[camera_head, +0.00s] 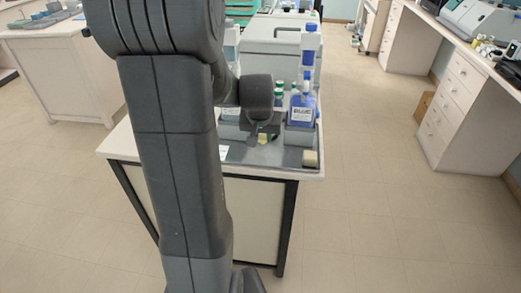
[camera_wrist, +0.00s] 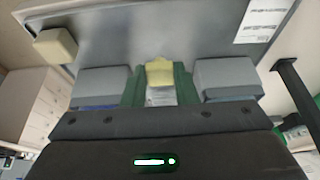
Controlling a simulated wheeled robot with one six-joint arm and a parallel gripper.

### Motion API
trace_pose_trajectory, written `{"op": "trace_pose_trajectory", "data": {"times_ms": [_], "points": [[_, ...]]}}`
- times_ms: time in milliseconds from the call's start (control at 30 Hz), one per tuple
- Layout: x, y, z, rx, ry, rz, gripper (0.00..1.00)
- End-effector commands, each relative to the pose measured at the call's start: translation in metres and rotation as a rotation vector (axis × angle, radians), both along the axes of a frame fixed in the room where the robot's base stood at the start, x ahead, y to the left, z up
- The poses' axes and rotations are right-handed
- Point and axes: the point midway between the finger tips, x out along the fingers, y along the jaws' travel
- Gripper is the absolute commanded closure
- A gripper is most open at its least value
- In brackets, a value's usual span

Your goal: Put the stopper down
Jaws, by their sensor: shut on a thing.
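The tray surface also fills the upper part of the wrist view (camera_wrist: 190,45). I cannot tell whether the stopper touches the tray.
A beige block (camera_wrist: 55,46) sits at the tray's corner, also in the head view (camera_head: 311,159). A blue labelled bottle (camera_head: 301,113) stands to the right of my gripper, with green-capped bottles (camera_head: 279,97) behind. A white label (camera_wrist: 264,20) lies on the tray.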

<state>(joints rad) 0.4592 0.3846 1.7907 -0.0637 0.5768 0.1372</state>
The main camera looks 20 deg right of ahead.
Motion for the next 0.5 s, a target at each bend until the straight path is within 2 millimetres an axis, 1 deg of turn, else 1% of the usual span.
{"op": "trace_pose_trajectory", "data": {"times_ms": [33,100,233,400,500], "points": [[0.0,0.0,-0.009,0.002,0.003,0.0,0.95],[0.0,0.0,-0.018,0.001,0.003,0.001,0.95],[0.0,0.0,-0.029,0.001,0.001,0.0,0.95],[-0.001,0.0,-0.053,0.002,0.002,-0.001,0.95],[0.0,0.0,-0.06,0.001,0.001,0.0,0.95]]}}
